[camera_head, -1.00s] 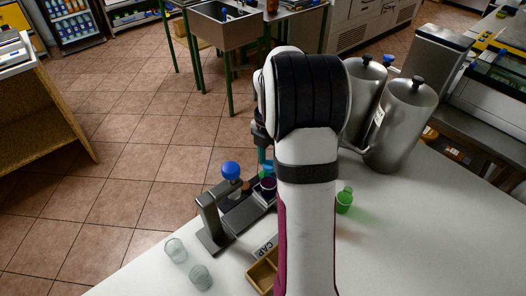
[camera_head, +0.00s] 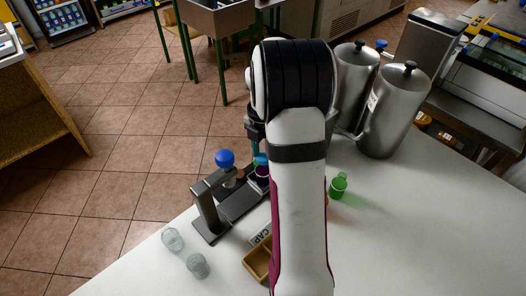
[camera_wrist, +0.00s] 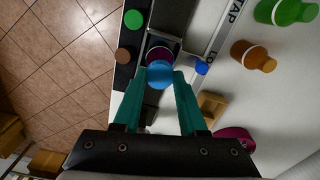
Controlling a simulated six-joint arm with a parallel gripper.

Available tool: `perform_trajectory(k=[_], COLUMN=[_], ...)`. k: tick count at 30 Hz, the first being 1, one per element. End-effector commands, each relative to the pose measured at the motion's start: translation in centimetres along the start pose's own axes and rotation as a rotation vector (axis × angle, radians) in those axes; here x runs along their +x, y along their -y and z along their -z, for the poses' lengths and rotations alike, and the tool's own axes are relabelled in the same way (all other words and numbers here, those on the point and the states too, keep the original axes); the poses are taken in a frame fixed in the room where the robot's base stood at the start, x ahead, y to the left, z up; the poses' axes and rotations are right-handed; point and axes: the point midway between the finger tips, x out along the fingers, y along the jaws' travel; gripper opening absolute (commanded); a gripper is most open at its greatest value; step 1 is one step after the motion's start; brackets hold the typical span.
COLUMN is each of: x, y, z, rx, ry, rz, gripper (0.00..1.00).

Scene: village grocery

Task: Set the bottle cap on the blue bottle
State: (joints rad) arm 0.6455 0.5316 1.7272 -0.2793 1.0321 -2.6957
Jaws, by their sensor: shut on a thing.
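My gripper (camera_wrist: 161,80) has teal fingers closed on a light blue cap (camera_wrist: 159,75). The cap is over a dark blue-purple bottle (camera_wrist: 161,50) with a pale band, which stands in a dark holder. In the head view the cap (camera_head: 261,159) shows just above the bottle (camera_head: 262,173), with my gripper (camera_head: 256,147) partly hidden by my arm. I cannot tell whether cap and bottle touch.
A lever with a blue knob (camera_head: 224,158) stands left of the holder. Green (camera_wrist: 294,11), orange (camera_wrist: 255,56) and magenta (camera_wrist: 234,137) bottles stand to the right. A wooden tray (camera_head: 249,259), two clear glasses (camera_head: 197,265) and metal canisters (camera_head: 397,115) share the white counter.

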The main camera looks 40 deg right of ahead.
Motion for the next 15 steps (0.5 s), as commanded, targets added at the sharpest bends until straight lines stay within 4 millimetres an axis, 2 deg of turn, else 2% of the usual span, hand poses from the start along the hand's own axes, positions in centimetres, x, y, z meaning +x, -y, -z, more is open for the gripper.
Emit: perform_trajectory(k=[15], x=[0.76], y=[0.00], z=[0.01], rx=[0.000], ry=[-0.001], rz=[0.000], gripper=[0.00])
